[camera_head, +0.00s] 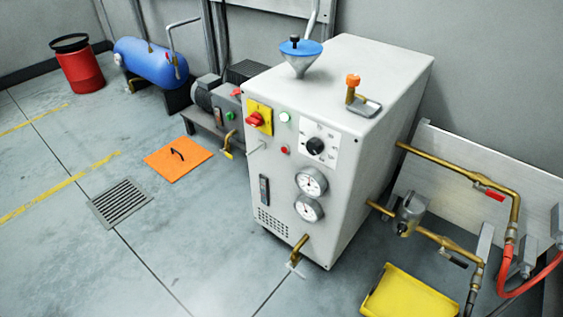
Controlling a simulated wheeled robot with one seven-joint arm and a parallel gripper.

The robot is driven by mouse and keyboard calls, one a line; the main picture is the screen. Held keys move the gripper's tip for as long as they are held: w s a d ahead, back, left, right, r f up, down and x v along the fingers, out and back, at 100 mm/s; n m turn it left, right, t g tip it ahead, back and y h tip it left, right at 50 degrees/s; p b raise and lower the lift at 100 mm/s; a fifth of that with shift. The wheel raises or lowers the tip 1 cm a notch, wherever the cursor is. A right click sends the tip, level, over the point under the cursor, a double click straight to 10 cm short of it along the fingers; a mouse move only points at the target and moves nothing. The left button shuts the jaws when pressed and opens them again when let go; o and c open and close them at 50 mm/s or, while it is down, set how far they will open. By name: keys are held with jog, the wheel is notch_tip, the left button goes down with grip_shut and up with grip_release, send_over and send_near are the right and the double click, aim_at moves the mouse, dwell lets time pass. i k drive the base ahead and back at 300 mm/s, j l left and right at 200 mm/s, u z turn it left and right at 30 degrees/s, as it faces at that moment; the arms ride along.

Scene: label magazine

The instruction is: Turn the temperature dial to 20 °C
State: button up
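The temperature dial (315,146) is a round black knob on a white square plate (329,155) on the front of a white machine cabinet (368,140). Small marks stand around the knob, too small to read, so the set temperature cannot be told. My gripper is not in view, and nothing touches the dial.
Two round gauges (310,182) sit below the dial. A red switch on a yellow plate (259,115) is to its left. Brass pipes (450,166) stick out at right. A yellow tray (410,296) lies at front right.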

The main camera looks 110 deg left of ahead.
aim_at(314, 146)
jog(key=u, duration=3.4)
